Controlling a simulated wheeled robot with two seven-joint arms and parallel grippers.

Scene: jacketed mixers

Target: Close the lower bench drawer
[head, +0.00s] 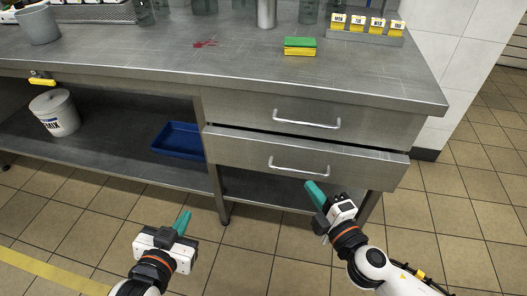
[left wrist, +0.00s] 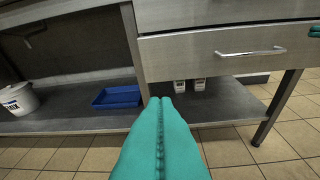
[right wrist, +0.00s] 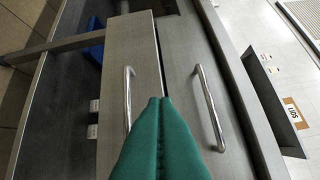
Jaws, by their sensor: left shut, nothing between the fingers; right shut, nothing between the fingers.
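The lower bench drawer (head: 240,152) stands slightly open, its front jutting out past the upper drawer (head: 260,108) with a dark gap above it. Its bar handle (head: 298,170) runs across the middle. It also shows in the left wrist view (left wrist: 190,60) and, turned sideways, in the right wrist view (right wrist: 140,50). My left gripper (head: 183,221) is shut and empty, low in front of the bench, left of the drawer.
A blue tray (head: 178,141) and a white bucket (head: 54,113) stand on the lower shelf. A bench leg (head: 222,205) stands below the drawer's left end. A green-and-yellow sponge (head: 300,46) and a rack of yellow-labelled boxes (head: 365,36) are on the worktop. The tiled floor in front is clear.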

